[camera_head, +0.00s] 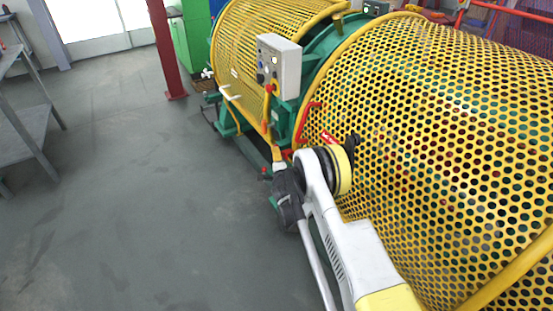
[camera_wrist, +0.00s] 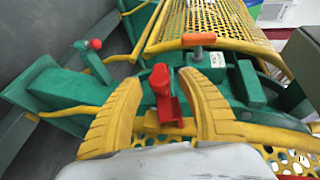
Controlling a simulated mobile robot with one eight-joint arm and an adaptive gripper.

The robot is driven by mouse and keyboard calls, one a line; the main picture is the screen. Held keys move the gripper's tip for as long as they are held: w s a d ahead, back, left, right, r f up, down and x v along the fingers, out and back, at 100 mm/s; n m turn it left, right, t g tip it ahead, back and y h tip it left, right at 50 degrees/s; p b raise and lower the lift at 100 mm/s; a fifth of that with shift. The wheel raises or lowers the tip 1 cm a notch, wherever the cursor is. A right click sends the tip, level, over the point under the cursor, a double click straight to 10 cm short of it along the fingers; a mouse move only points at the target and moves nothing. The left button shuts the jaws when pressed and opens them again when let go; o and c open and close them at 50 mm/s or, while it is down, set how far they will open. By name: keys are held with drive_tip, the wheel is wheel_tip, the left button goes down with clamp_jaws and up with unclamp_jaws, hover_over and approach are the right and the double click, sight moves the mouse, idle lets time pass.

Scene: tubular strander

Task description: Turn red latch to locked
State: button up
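The red latch (camera_wrist: 162,78) shows in the wrist view, mounted on the green frame at the yellow guard's edge. Its upright red part appears between the two ribbed yellow fingers of my gripper (camera_wrist: 161,82). The fingers are apart, with a gap on each side of the latch, and no clear contact shows. In the head view my gripper (camera_head: 277,154) is small and partly hidden at the end of my arm, beside the green frame below the control box. I cannot make out the latch clearly there.
A red-knobbed lever (camera_wrist: 95,44) stands left in the wrist view. An orange-topped handle (camera_wrist: 198,39) is just beyond the latch. In the head view, a grey control box (camera_head: 287,66) stands above, and perforated yellow guards (camera_head: 440,130) fill the right.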

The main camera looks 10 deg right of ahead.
wheel_tip(320, 180, up, 10)
drive_tip(key=shift+r, duration=0.1)
idle(0.4)
